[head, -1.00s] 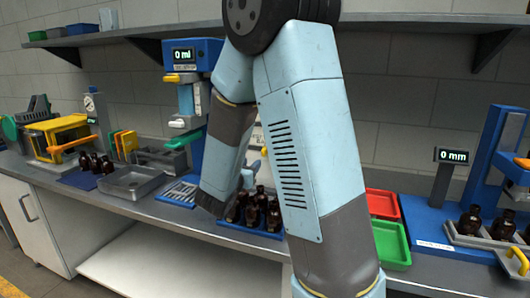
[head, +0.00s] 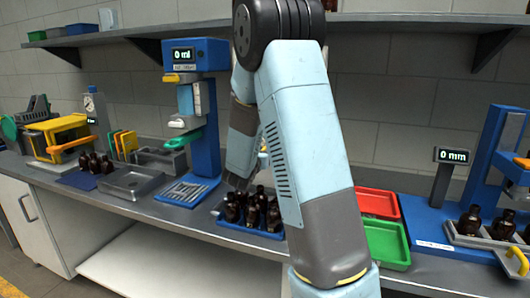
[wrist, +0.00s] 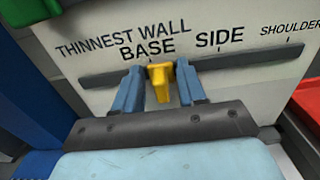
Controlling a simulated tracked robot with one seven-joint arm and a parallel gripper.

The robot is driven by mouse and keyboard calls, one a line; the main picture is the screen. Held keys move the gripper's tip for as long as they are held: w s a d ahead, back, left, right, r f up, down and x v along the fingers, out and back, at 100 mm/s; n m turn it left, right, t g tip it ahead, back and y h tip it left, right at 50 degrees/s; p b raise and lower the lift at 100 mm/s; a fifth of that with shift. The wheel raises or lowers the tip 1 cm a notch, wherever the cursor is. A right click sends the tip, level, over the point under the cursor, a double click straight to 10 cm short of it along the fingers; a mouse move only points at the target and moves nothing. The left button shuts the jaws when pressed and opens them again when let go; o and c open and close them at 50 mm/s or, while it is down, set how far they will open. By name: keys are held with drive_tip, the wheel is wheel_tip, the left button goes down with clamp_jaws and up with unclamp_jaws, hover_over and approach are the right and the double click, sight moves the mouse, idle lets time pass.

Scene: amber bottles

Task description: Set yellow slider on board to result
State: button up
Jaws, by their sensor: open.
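The board (wrist: 210,20) fills the wrist view, with the words THINNEST WALL and the marks BASE, SIDE and SHOULDER above a dark slot. The yellow slider (wrist: 160,82) sits on the slot under the BASE mark. My gripper (wrist: 160,85) is open, with one blue finger on each side of the slider and a gap visible on both sides. In the head view my arm hides the board and the slider.
Several amber bottles (head: 254,207) stand on a blue tray below my arm. A red tray (head: 376,203) and a green tray (head: 386,244) lie to its right. A blue machine reading 0 ml (head: 205,120) stands at left, and a 0 mm display (head: 452,156) at right.

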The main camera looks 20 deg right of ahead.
drive_tip(key=shift+c, duration=0.2)
clamp_jaws()
idle(0.3)
